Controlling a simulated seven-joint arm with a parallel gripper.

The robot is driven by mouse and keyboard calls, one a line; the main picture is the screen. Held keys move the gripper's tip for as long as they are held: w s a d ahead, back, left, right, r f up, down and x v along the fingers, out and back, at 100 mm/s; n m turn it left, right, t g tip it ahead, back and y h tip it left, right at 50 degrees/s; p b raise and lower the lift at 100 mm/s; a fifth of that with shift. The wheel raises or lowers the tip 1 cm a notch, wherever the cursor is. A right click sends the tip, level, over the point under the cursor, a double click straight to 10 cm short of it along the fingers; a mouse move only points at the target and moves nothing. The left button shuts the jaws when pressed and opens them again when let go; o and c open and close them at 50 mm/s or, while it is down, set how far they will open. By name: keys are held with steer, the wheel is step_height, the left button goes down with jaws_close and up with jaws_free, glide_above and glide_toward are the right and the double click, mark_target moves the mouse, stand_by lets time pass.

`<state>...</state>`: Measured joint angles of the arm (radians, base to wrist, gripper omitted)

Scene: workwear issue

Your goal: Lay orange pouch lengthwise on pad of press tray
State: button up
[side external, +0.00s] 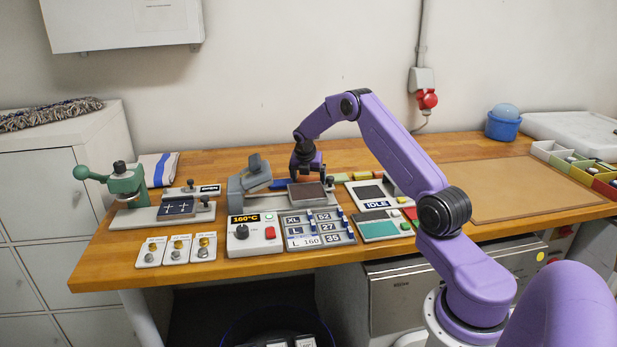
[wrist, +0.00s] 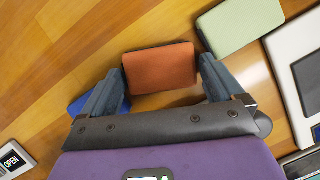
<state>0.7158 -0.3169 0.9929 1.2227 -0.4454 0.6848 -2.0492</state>
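The orange pouch (wrist: 160,67) lies between the two fingers of my gripper (wrist: 162,66) in the wrist view. The fingers are wide apart, one close to each short end of the pouch. Whether they touch it is not clear. In the side view my gripper (side external: 307,173) points down just behind the press tray (side external: 324,206), and it largely hides the pouch there. The tray's dark pad (side external: 306,194) looks bare, and the grey press head (side external: 256,167) is raised to its left.
A blue pouch (wrist: 92,103) is close by my left finger, and a green pouch (wrist: 240,25) is beyond the right one. A white device marked IDLE (side external: 375,205) stands right of the press. A control box (side external: 254,237) stands in front.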

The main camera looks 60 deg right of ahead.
steer(key=v, duration=1.2)
steer(key=shift+r, duration=0.15)
stand_by(0.3)
steer(key=a+r+t, duration=0.2)
steer(key=a+r, duration=0.5)
steer(key=a, duration=0.7)
steer(key=s+a+r+m+y, duration=0.1)
steer(key=s+a, duration=0.3)
steer(key=a, duration=0.4)
steer(key=s+a+m+y, duration=0.1)
steer(key=s+a, duration=0.3)
steer(key=a, duration=0.3)
steer(key=s+a+f+m+g+y, duration=0.15)
steer(key=s+a, duration=0.25)
steer(key=s, duration=0.4)
steer(key=s+a+m+y, duration=0.15)
steer(key=s+a, duration=0.25)
steer(key=s, duration=0.4)
steer(key=s+f+m+g, duration=0.1)
steer(key=s+f+m, duration=0.1)
steer(key=s, duration=0.6)
steer(key=s+d+f+m+g, duration=0.1)
steer(key=s+f+m, duration=0.1)
steer(key=s, duration=0.6)
steer(key=shift+m, duration=0.5)
